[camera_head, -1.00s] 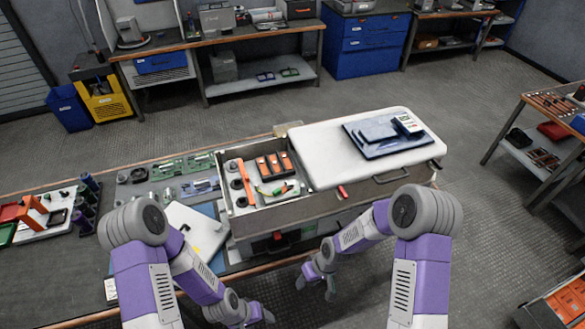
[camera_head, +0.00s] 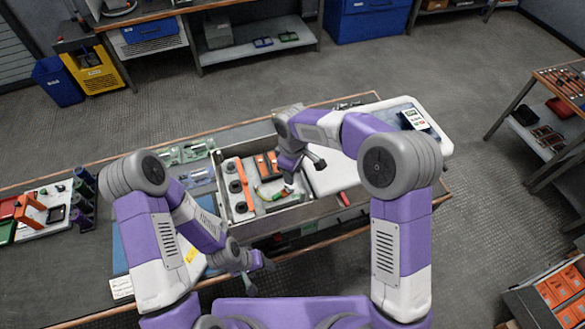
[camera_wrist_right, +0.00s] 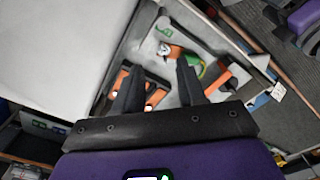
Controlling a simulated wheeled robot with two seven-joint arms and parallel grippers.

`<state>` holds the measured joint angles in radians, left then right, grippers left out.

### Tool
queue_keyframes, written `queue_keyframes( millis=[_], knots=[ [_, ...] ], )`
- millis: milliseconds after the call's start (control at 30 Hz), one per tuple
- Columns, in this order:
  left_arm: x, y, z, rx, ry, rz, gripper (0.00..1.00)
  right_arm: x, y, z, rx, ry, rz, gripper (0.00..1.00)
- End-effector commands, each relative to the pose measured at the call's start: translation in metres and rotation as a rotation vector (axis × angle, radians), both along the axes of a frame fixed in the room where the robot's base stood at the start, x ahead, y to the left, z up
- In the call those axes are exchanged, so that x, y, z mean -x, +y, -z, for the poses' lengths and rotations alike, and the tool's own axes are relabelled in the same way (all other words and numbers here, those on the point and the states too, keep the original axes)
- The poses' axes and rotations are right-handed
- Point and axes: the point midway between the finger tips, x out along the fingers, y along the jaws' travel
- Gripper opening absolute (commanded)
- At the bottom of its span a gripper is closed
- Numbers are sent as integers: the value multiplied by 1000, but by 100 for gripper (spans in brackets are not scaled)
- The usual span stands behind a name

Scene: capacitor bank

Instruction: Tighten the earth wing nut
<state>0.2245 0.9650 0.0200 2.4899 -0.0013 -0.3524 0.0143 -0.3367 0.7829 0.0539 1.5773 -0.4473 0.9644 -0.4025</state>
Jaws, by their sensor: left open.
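The open capacitor bank box (camera_head: 238,213) stands on the bench, with orange-topped blocks (camera_head: 262,166) and a green-and-yellow earth lead (camera_head: 268,196) inside. My right gripper (camera_head: 303,172) is over the right part of the box, fingers pointing down. In the right wrist view its two fingers are apart and empty (camera_wrist_right: 154,72), with the earth lead (camera_wrist_right: 199,70) beyond the right finger. A small pale fitting with orange (camera_wrist_right: 164,48) shows beyond the gap; I cannot tell whether it is the wing nut. My left gripper (camera_head: 260,277) is open and low, in front of the box.
Boards and coloured parts lie on the bench at left. Free floor lies behind.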

Motion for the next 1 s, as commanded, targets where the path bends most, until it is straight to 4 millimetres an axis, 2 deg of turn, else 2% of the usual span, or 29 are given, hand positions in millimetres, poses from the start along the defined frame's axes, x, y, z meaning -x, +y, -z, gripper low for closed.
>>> queue_keyframes(
  millis=[500, 867, 1000],
  knots=[
    [0, 0, -6, 0, 1, -1, 62, 1, -1, 68, 1, 4, 2, 40],
    [0, 0, -6, 0, 0, -1, 62, 1, -1, 75, 0, 1, 2, 40],
    [0, 0, -6, 0, 1, 0, 62, 1, 0, 75, 0, 2, 2, 20]
  ],
)
